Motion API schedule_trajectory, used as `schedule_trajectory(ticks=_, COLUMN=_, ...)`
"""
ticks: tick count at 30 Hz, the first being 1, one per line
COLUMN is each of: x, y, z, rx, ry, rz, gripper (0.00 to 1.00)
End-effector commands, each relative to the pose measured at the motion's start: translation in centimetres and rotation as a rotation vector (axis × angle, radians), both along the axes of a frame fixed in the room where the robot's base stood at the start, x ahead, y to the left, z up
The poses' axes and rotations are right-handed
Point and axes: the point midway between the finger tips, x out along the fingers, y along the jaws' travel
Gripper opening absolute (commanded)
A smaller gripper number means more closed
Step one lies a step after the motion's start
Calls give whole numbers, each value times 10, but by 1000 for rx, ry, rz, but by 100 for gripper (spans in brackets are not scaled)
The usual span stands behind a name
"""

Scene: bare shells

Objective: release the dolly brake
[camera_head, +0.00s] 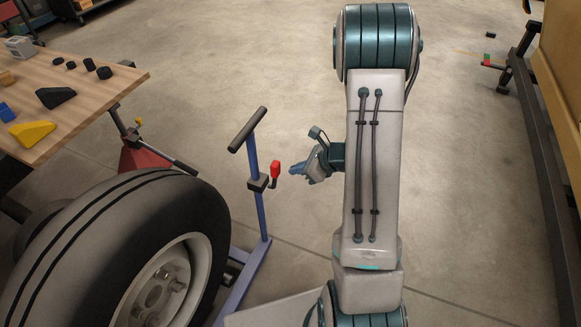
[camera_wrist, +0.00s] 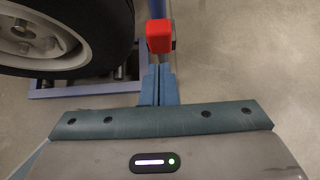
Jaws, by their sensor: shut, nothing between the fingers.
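The dolly (camera_head: 255,215) is a blue frame with an upright post and a dark crossbar handle (camera_head: 248,130). Its brake lever has a red grip (camera_head: 275,168) on a dark block partway up the post. My gripper (camera_head: 297,171) is just right of the red grip, pointing left towards it, with a small visible gap. In the wrist view the red grip (camera_wrist: 159,37) is straight ahead of my fingertips (camera_wrist: 160,68). The blue fingers are together with nothing between them. Contact with the grip cannot be made out.
A large wheel (camera_head: 120,250) stands at the left by the dolly. A wooden table (camera_head: 80,75) with dark, yellow and blue pieces is at upper left, and a red stand (camera_head: 147,157) is beneath its edge. An orange-yellow cabinet (camera_head: 563,70) is at right. Open concrete floor lies between.

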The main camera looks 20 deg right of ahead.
Motion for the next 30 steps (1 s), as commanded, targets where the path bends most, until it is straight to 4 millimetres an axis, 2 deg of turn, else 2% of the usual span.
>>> schedule_trajectory(ticks=1, x=-5, y=-9, z=-2, rx=0, ry=0, rz=-4, gripper=0)
schedule_trajectory(ticks=3, x=-12, y=-17, z=18, rx=-2, ry=-5, rz=0, gripper=0)
schedule_trajectory(ticks=9, x=-33, y=-42, z=49, rx=-1, ry=-3, rz=-1, gripper=0)
schedule_trajectory(ticks=15, x=-46, y=-56, z=67, rx=0, ry=-2, rz=1, gripper=0)
schedule_trajectory(ticks=25, x=-50, y=-58, z=74, rx=-4, ry=-3, rz=12, gripper=0)
schedule_trajectory(ticks=28, x=-53, y=-46, z=91, rx=-32, ry=-25, rz=85, gripper=0)
schedule_trajectory(ticks=30, x=-58, y=-31, z=112, rx=-72, ry=-54, rz=185, gripper=0)
